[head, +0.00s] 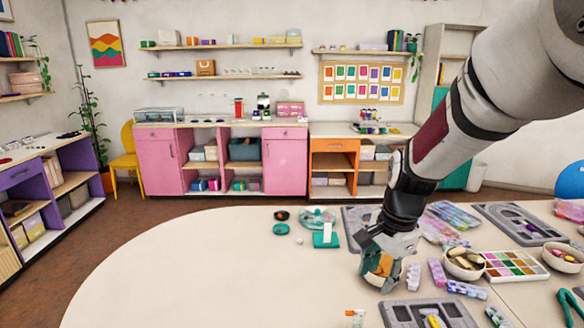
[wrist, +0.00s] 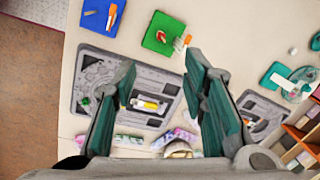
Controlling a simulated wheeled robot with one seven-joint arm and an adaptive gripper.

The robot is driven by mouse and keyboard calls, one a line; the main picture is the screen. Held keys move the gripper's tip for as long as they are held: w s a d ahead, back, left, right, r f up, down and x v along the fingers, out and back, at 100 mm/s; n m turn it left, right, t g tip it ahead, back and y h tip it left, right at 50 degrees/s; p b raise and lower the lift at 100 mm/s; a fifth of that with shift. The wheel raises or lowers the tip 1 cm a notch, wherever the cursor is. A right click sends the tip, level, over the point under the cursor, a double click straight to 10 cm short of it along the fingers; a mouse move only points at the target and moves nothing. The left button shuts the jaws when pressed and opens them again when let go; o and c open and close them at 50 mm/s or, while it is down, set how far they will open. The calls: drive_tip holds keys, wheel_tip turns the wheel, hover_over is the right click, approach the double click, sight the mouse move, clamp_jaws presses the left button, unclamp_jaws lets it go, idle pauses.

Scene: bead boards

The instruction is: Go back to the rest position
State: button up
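My gripper (head: 384,262) hangs over the right part of the table in the head view, pointing down. In the wrist view its two teal-padded fingers (wrist: 160,66) stand wide apart, with nothing held between them. Below and beyond the fingers lies a grey bead board (wrist: 90,72) with a yellow and white piece (wrist: 150,105) in its middle. A second grey board (wrist: 262,108) lies to the right, partly hidden by the right finger. In the head view, boards also show at the front (head: 400,312) and at the right (head: 490,212).
A green pad (wrist: 155,42) with a red piece and a blue pad (wrist: 92,20) lie beyond the board. A paint palette (head: 512,266) and bowls (head: 465,263) stand right of my gripper. The left part of the table (head: 190,275) is clear.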

drive_tip(key=s+r+n+t, duration=0.2)
drive_tip(key=s+r+n, duration=0.4)
drive_tip(key=s, duration=0.5)
drive_tip(key=s+r+n+t, duration=0.1)
drive_tip(key=s+r+n, duration=0.6)
drive_tip(key=s, duration=0.4)
drive_tip(key=shift+d+r+n+t+h, duration=0.2)
drive_tip(key=shift+d+n+t+h, duration=0.1)
drive_tip(key=shift+d+t+h, duration=0.15)
